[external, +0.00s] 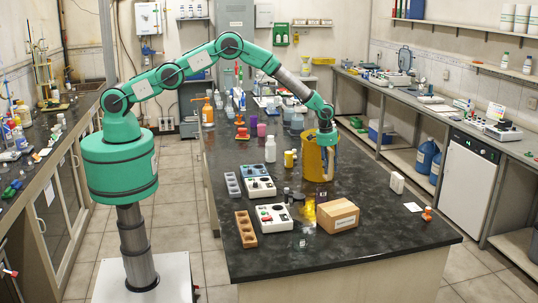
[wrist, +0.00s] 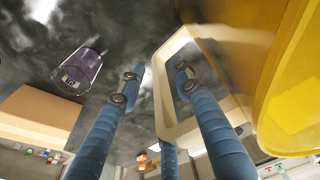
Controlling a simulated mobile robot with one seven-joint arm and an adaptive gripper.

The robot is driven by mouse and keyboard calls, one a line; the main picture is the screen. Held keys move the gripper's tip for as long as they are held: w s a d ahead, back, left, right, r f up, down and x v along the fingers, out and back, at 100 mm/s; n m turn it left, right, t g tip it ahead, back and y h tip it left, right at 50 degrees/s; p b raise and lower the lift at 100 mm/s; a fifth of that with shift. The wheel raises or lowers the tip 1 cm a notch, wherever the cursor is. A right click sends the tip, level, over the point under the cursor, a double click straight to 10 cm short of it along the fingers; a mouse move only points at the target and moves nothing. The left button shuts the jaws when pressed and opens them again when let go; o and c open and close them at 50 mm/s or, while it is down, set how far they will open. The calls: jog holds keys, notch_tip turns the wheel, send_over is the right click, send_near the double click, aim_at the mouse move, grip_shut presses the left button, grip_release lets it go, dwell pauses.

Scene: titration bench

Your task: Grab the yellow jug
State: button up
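The yellow jug (external: 312,160) stands upright on the dark island bench, near its middle. In the wrist view its yellow body (wrist: 285,75) fills the right side, with a pale handle loop (wrist: 161,72) on its left. My gripper (external: 327,148) points down at the handle side of the jug. In the wrist view its blue fingers (wrist: 154,80) are apart. One finger is left of the handle's outer bar and the other shows through the loop. The bar is between them, with visible gaps; I cannot see a grip on it. The jug's far side is hidden.
A cardboard box (external: 338,215) sits in front of the jug. Glassware (external: 309,210) stands left of the box. White instruments (external: 273,217) and a wooden rack (external: 246,229) are further left. A white bottle (external: 270,149) stands left of the jug. The bench's right side is mostly clear.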

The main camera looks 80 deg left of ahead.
jog(key=shift+w+f, duration=0.2)
jog(key=shift+f, duration=0.85)
grip_shut()
jog(key=shift+r, duration=0.1)
